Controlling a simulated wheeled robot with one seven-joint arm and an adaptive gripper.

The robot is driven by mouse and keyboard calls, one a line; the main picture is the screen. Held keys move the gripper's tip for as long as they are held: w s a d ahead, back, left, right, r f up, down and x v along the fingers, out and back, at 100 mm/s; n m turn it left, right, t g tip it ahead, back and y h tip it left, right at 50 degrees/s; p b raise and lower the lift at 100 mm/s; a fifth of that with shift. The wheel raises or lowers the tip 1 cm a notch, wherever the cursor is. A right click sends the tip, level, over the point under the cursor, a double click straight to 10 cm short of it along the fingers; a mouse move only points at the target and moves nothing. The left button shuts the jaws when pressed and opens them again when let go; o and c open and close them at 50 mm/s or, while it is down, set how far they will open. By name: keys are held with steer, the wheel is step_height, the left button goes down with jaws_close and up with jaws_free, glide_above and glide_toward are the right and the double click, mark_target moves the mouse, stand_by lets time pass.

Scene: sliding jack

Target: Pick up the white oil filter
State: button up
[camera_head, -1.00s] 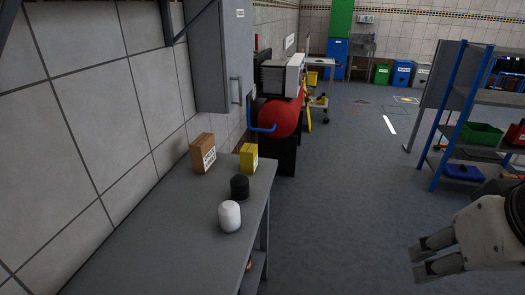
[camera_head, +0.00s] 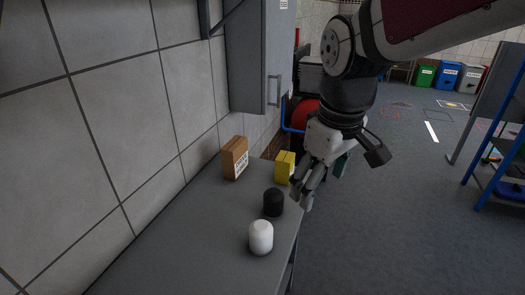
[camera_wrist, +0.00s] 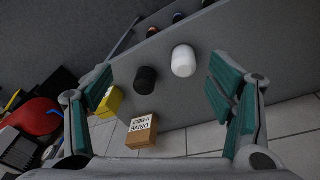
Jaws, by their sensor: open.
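The white oil filter (camera_head: 261,238) stands upright on the grey table near its right edge, closest to me of the items there. It also shows in the wrist view (camera_wrist: 184,61), right of the black filter. The black filter (camera_head: 273,202) stands just behind it and also shows in the wrist view (camera_wrist: 145,79). My gripper (camera_head: 301,196) is open and empty, raised at the table's right edge, to the right of the black filter. In the wrist view its two green-padded fingers (camera_wrist: 165,85) are spread wide, with both filters seen between them, apart from the fingers.
A brown box (camera_head: 235,158) and a yellow box (camera_head: 284,167) stand farther back on the table (camera_head: 190,240). A grey wall cabinet (camera_head: 255,60) hangs above the far end. A tiled wall bounds the left. The table's near left is clear.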

mark_target(261, 235)
steer(key=w+a+f+n, duration=0.2)
steer(key=a+f, duration=0.1)
steer(key=w+a+f+n+g, duration=0.1)
steer(key=w+a+f, duration=0.2)
steer(key=a+f, duration=0.1)
steer(key=w+a+f+n+g, duration=0.1)
steer(key=w+a+f+n, duration=0.1)
steer(key=a+f, duration=0.1)
steer(key=shift+w+a+f+n, duration=0.25)
steer(key=shift+a+f+n, duration=0.05)
steer(key=shift+a+f, duration=0.1)
step_height(261, 235, down, 13)
steer(key=shift+s+a+f, duration=0.1)
steer(key=shift+s+f, duration=0.05)
steer(key=shift+c, duration=0.5)
steer(key=c, duration=1.4)
